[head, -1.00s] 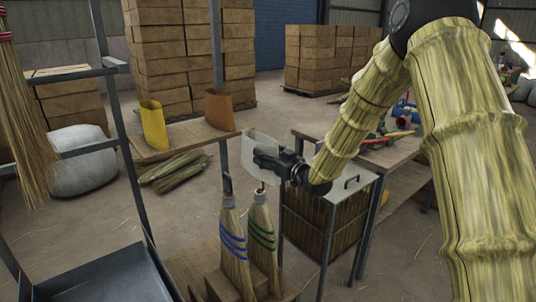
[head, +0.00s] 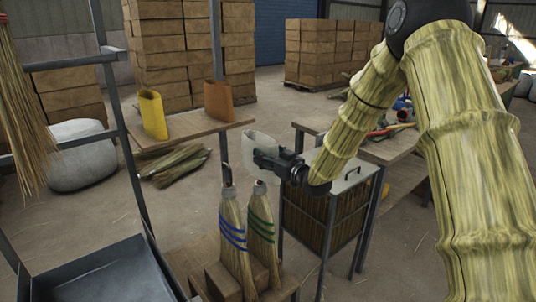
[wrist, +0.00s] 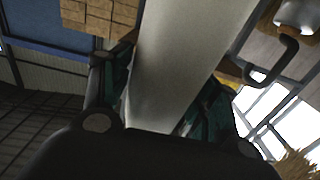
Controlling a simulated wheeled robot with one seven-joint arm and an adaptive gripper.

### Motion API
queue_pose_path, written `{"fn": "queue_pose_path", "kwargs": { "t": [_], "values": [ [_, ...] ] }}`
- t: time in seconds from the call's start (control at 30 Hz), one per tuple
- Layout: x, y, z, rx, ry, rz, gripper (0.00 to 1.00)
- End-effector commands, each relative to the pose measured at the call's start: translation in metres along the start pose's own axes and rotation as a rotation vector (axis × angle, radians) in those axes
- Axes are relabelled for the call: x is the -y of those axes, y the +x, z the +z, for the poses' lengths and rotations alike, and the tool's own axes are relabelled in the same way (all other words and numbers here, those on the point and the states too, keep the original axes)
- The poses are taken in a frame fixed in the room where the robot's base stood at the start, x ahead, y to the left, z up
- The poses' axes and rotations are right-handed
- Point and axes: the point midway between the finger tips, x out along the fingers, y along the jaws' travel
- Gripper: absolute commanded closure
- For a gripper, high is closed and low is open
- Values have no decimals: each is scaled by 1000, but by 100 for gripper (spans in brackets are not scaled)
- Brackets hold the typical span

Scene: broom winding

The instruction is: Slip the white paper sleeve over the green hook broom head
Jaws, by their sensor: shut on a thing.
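The white paper sleeve (head: 259,143) is held upright in my gripper (head: 268,158), which is shut on its wall. In the wrist view the pale sleeve (wrist: 178,65) runs between the two dark fingers. The green-banded broom head (head: 262,228) stands below the sleeve, straw flaring downward, with a grey cap on top. The sleeve is above its cap and apart from it; the green broom's hook is hard to make out here. The blue-banded broom head (head: 232,232) stands just left of it, its dark hook upright. A dark hook (wrist: 272,66) shows in the wrist view; I cannot tell whose.
A yellow sleeve (head: 153,115) and an orange sleeve (head: 218,100) stand on a shelf (head: 190,133) behind. A lidded bin of straw (head: 318,215) stands right of the brooms. A metal tray (head: 105,275) and rack post are at left.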

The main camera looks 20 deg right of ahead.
Motion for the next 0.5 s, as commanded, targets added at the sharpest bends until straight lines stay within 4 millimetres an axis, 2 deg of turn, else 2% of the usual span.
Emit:
{"fn": "queue_pose_path", "kwargs": {
  "t": [0.5],
  "values": [
    [0,0,18,0,0,0,56]
  ]
}}
